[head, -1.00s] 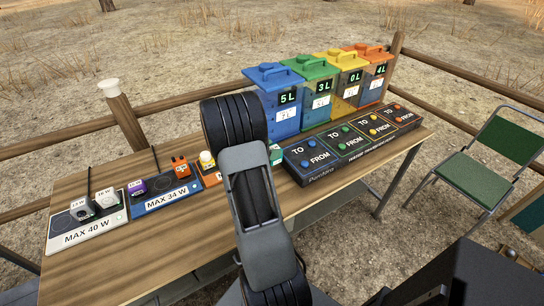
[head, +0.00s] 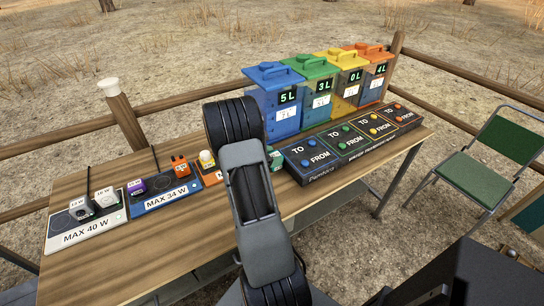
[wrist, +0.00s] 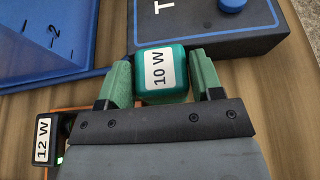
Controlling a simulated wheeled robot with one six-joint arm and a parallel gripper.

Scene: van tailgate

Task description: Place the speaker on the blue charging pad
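A teal box labelled 10 W (wrist: 158,75), possibly the speaker, sits between the two fingers of my gripper (wrist: 160,82) in the wrist view. The fingers lie very close on both sides; I cannot tell whether they press on it. In the head view a small part of the teal box (head: 275,158) shows beside my arm, and my fingertips are hidden. The blue charging pad (head: 143,209), marked MAX 34 W, lies left of my arm.
A white-grey MAX 40 W pad (head: 85,238) at the left holds two devices. An orange pad (head: 211,179) carries a yellow-and-white device (head: 207,160). The dark button panel (head: 325,172) and several coloured water tanks (head: 287,118) stand at the right. The table's front is clear.

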